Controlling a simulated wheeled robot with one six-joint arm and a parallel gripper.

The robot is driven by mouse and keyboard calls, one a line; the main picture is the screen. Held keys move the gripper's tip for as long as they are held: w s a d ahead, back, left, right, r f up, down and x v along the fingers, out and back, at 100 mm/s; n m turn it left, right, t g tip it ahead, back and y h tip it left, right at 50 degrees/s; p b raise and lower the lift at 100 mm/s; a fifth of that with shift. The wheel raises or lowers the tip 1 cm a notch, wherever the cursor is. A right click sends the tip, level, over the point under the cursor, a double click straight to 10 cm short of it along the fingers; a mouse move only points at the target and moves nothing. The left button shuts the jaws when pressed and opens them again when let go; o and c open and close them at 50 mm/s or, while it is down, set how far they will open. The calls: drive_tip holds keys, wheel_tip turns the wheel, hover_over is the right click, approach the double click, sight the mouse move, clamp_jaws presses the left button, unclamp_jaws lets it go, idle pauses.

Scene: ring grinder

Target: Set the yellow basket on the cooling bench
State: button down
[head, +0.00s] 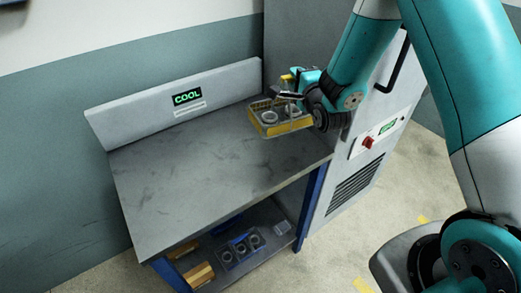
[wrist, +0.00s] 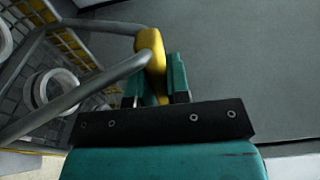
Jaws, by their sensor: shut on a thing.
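The yellow basket (head: 283,127) is a small wire tray with a yellow band, holding light grey rings (head: 269,117). My gripper (wrist: 158,85) is shut on the yellow grip of the basket's handle (wrist: 150,50). In the head view my gripper (head: 290,88) and the basket are over the right back part of the cooling bench (head: 190,175), a grey top with a "COOL" sign behind it. I cannot tell whether the basket touches the top. In the wrist view the basket's mesh and rings (wrist: 50,92) show at left.
A grey cabinet (head: 350,190) with a red switch and a black door handle stands right against the bench. The backboard (head: 150,108) rises along the bench's rear. A lower shelf holds a blue tray (head: 243,247) of rings and yellowish blocks (head: 198,274). The bench top's left and middle are clear.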

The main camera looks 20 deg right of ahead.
drive_tip(key=w+a+r+y+b, duration=0.1)
drive_tip(key=w+a+b, duration=0.3)
drive_tip(key=b, duration=0.5)
wheel_tip(320, 180, up, 6)
drive_tip(key=n+y+b, duration=0.2)
drive_tip(key=b, duration=0.6)
hover_over(261, 112)
drive_tip(key=f, duration=0.6)
drive_tip(key=f+b, duration=0.1)
drive_tip(key=f, duration=0.6)
drive_tip(key=s+f, duration=0.1)
drive_tip(key=f, duration=0.5)
drive_tip(key=shift+d+f, duration=0.2)
drive_tip(key=shift+f, duration=0.2)
drive_tip(key=shift+f+b, duration=0.2)
drive_tip(key=shift+b, duration=0.15)
drive_tip(key=c, duration=1.1)
unclamp_jaws()
